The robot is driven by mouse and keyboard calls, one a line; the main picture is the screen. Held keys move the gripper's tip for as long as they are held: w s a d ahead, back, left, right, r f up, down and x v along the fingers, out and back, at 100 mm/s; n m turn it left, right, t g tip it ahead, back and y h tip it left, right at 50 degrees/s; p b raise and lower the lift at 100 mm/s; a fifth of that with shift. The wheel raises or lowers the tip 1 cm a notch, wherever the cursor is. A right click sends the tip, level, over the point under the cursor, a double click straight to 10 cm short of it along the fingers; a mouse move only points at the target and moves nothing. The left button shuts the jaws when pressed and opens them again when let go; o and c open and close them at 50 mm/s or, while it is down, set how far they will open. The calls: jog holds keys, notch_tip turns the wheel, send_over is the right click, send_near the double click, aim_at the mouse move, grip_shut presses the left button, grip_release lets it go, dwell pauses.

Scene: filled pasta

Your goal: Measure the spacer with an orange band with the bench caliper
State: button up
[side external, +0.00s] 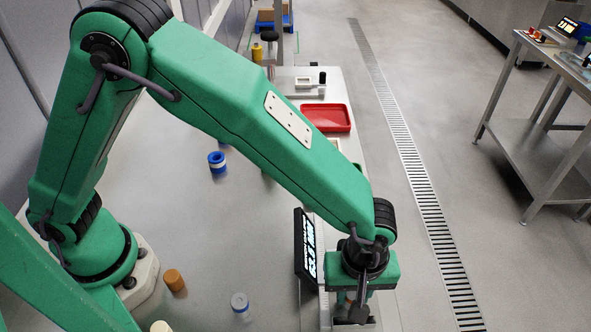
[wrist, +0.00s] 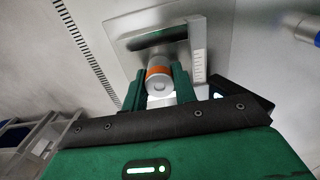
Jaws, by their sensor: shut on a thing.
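The spacer with an orange band (wrist: 160,72) is a pale cylinder between the green fingers of my gripper (wrist: 157,85) in the wrist view. My gripper is shut on it. The bench caliper (wrist: 198,52) has a metal plate, a dark bar and an upright scale; the spacer is over the plate, beside the scale. I cannot tell whether it touches the caliper's jaws. The caliper's black display (side external: 305,248) shows lit digits, turned sideways, in the side view. There my gripper (side external: 357,302) points down at the bench's right edge, and mostly hides the spacer and caliper.
A red tray (side external: 326,117) lies farther back. The bench middle is mostly clear.

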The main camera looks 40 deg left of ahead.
jog(key=shift+f, duration=0.25)
jog(key=o, duration=1.1)
jog(key=shift+r, duration=3.9)
jog(key=shift+a+r, duration=0.1)
